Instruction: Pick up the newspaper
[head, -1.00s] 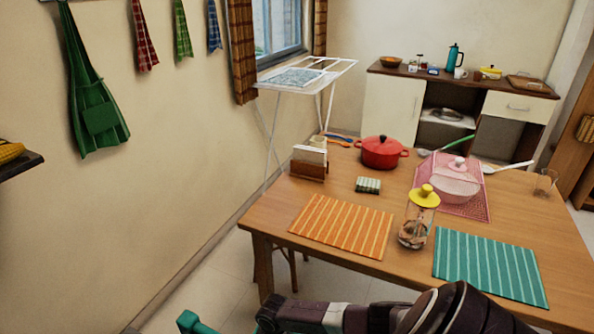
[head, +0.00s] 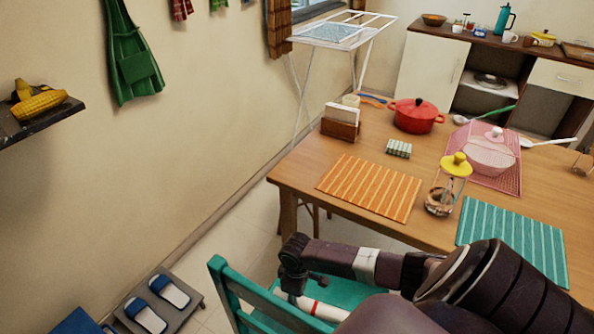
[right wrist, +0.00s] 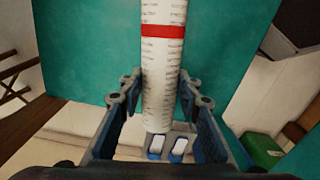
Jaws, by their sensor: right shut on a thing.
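The newspaper is a white printed roll with a red band. It shows in the right wrist view (right wrist: 163,75), running lengthwise between the fingers, and in the head view (head: 315,308), partly hidden by my arm. It is over the teal seat of a chair (head: 240,300); I cannot tell whether it still touches the seat. My right gripper (head: 296,280) is at the roll's left end in the head view. In the right wrist view its fingers (right wrist: 160,92) are shut on the roll, one on each side. My left gripper is not in view.
The wooden table (head: 300,175) stands just beyond the chair, with an orange placemat (head: 370,187), a teal placemat (head: 512,238) and a yellow-lidded jar (head: 441,195). A low rack with slippers (head: 170,290) is on the floor at left. A wall shelf (head: 40,120) holds corn.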

